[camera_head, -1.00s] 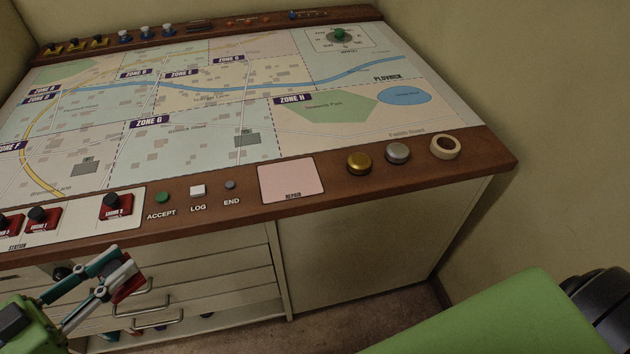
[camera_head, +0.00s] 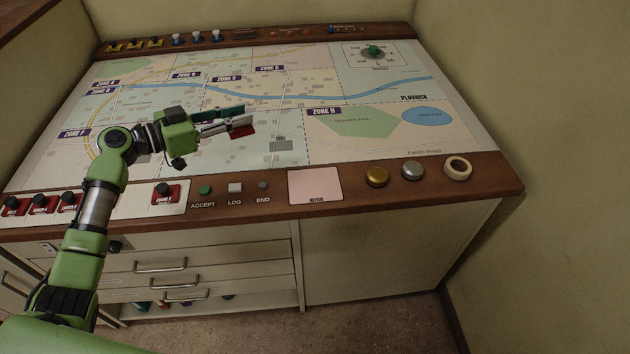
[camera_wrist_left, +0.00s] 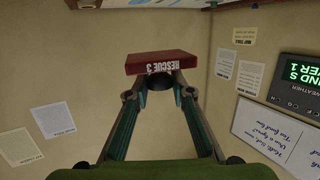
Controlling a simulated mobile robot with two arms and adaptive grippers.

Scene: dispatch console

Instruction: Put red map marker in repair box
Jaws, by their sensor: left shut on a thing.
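My left gripper (camera_head: 238,118) is shut on a red map marker (camera_head: 243,131) and holds it in the air over the map, up and left of the repair box in the head view. In the left wrist view the red marker (camera_wrist_left: 162,62) shows its white lettering "RESCUE 3" between the fingertips of my left gripper (camera_wrist_left: 160,90). The repair box (camera_head: 315,183) is a flat pale pink rectangle on the console's wooden front edge. Its label is at its lower edge, and it is empty. My right gripper is not in view.
Several red markers with black knobs, such as one (camera_head: 166,193), stand on the white station strip at the front left. Buttons (camera_head: 234,188) lie left of the repair box. A gold knob (camera_head: 377,176), a silver knob (camera_head: 412,170) and a tape roll (camera_head: 457,168) stand right of it.

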